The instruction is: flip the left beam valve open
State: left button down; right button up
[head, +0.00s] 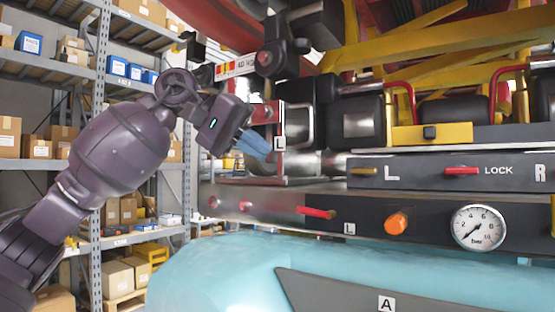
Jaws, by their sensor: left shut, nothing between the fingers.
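A red lever (317,212) sticks out of the dark front beam (270,207), beside a small L label (349,228); it lies nearly level, tilted slightly. I take it for the left beam valve. My left gripper (262,147) is up and left of this lever, clear of it, with its blue fingers shut and empty. The fingertips are close to another L plate (280,138) on the coaster's end; I cannot tell whether they touch anything. My right gripper is not in view.
Above the beam, a panel (425,180) carries a brass lever (363,171) and a red LOCK lever (462,170). An orange knob (397,223) and a pressure gauge (479,227) sit on the beam. A pale blue body (215,275) bulges below. Shelves (95,160) stand behind left.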

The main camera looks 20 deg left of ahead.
aim_at(330, 214)
jog(key=k+l, duration=0.3)
jog(key=k, duration=0.15)
jog(key=k+l, duration=0.3)
jog(key=k, duration=0.15)
